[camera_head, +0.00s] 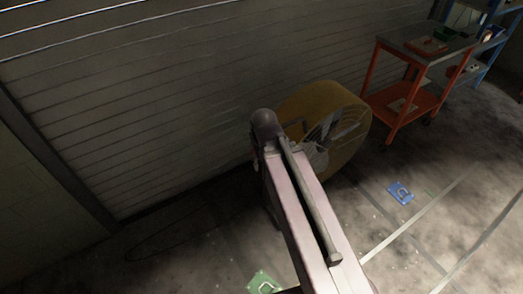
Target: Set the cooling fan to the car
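The cooling fan looks to be the round yellow drum fan (352,110) standing on the floor by the ribbed wall, right of the picture's centre. Its front, with a grille and pale parts, is turned toward the lower left. My pale arm link with a grey tube rises from the bottom edge and covers the fan's lower left part. The arm's dark rounded end shows just left of the fan. I cannot tell whether it touches the fan. My gripper cannot be made out. The car is not in view.
An orange cart (408,98) with shelves stands behind the fan to the right, with a blue rack (497,42) beyond it. A blue piece (400,192) and a green piece (263,282) lie on the floor. The floor at the right is mostly clear, with pale lines.

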